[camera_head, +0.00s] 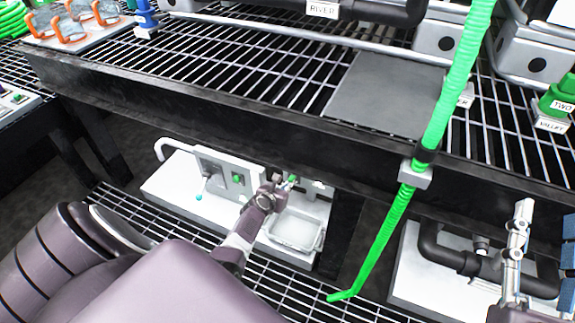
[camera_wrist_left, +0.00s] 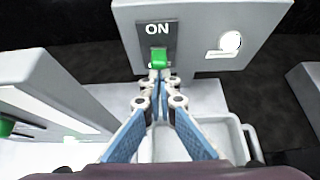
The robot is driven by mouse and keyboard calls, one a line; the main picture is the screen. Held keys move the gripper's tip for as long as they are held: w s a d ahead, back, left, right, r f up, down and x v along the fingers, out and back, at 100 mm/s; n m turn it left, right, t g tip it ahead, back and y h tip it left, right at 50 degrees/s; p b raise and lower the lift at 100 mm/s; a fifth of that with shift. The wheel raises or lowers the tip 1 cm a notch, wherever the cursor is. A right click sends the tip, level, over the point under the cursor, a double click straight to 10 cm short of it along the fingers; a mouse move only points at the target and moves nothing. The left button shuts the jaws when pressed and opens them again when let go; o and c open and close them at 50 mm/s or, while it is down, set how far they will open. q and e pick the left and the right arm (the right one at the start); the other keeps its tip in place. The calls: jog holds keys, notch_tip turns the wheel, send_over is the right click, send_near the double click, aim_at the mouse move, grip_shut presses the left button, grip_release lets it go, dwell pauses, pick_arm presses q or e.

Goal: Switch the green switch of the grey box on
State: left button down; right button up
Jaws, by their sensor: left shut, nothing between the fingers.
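The grey box (camera_wrist_left: 195,35) fills the top of the left wrist view. It has a dark switch plate marked ON at its upper end, and the green switch (camera_wrist_left: 159,58) sits at the plate's lower end. The text below the switch is hidden by my fingers. My left gripper (camera_wrist_left: 157,78) is shut and empty, its tips right at the switch's lower edge; I cannot tell whether they touch. In the head view the left gripper (camera_head: 290,184) reaches under the upper shelf to the box, which is mostly hidden. My right gripper (camera_head: 520,215) is at the right edge, its opening unclear.
Another grey box (camera_head: 215,172) with a green knob stands left of my left gripper. A white tray (camera_head: 296,230) lies below the gripper. The upper grated shelf's dark edge (camera_head: 250,124) overhangs the area. A green hose (camera_head: 390,225) hangs down to the right.

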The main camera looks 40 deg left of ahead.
jog(key=shift+f, duration=0.1)
pick_arm(q)
jog(key=shift+w+a+r+p, duration=0.1)
jog(key=shift+w+r+p, duration=0.05)
jog(key=shift+r+p, duration=0.35)
jog(key=shift+w+a+r+p, duration=0.15)
jog(key=shift+r+p, duration=0.2)
jog(key=shift+r, duration=0.2)
pick_arm(e)
notch_tip(320, 180, down, 8)
jog(key=w+g+h, duration=0.2)
jog(key=g, duration=0.2)
jog(key=shift+d+f, duration=0.2)
jog(key=shift+d, duration=0.05)
pick_arm(q)
jog(key=shift+d, duration=0.1)
jog(key=shift+s+d+r, duration=0.2)
jog(key=shift+s+d, duration=0.05)
jog(key=shift+s, duration=0.1)
jog(key=f+v, duration=0.1)
jog(key=v, duration=1)
jog(key=shift+s, duration=0.5)
pick_arm(e)
jog(key=shift+s, duration=0.15)
